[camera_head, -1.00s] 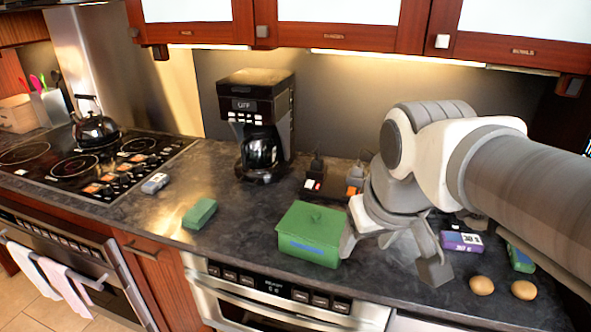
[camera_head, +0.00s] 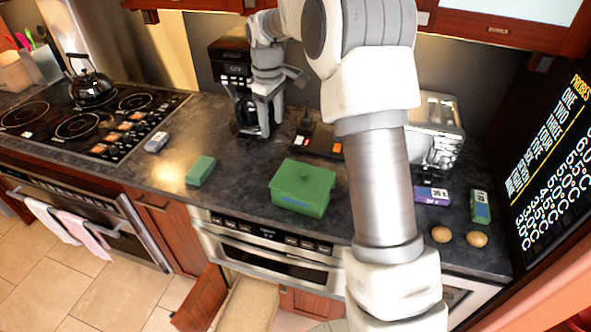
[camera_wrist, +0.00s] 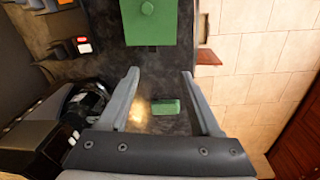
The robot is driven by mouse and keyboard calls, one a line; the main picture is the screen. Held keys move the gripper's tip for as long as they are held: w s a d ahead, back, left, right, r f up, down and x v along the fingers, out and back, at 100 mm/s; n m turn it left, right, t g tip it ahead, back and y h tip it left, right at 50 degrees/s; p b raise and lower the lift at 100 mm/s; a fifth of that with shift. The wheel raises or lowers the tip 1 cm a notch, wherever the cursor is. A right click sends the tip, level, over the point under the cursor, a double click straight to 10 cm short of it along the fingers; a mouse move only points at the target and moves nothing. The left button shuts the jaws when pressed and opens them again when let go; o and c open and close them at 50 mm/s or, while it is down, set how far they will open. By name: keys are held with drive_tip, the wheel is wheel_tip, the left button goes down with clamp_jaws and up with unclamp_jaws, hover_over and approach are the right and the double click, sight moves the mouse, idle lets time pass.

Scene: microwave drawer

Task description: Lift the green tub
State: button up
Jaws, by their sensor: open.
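The green tub (camera_head: 303,188) is a box with a lid and small knob, standing on the dark counter near its front edge. In the wrist view the tub (camera_wrist: 150,24) is at the top, beyond my fingertips and partly cut off. My gripper (camera_head: 265,115) is above the counter in front of the coffee maker, behind and left of the tub. In the wrist view its two fingers (camera_wrist: 160,72) are spread with nothing held between them. A smaller green block (camera_wrist: 166,107) shows lower down between the fingers, on the counter.
The coffee maker (camera_head: 232,75) stands close behind my gripper. The green block (camera_head: 201,170) lies left of the tub. A toaster (camera_head: 436,130), a purple box (camera_head: 432,196) and two brown eggs (camera_head: 458,237) are to the right. Counter between block and tub is clear.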

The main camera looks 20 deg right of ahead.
drive_tip(key=w+f+n+p, duration=0.1)
drive_tip(key=w+f+p, duration=0.1)
drive_tip(key=w+f, duration=0.2)
drive_tip(key=g+b, duration=0.1)
drive_tip(key=b, duration=0.2)
hover_over(274, 173)
drive_tip(key=f, duration=1.3)
drive_tip(key=shift+s+f, duration=0.1)
drive_tip(key=shift+s, duration=0.3)
drive_tip(key=f, duration=0.1)
drive_tip(key=f+b, duration=0.1)
drive_tip(key=f, duration=0.1)
drive_tip(key=f+b, duration=0.1)
drive_tip(key=f, duration=0.1)
drive_tip(key=shift+w+f, duration=0.1)
drive_tip(key=shift+w, duration=0.2)
clamp_jaws()
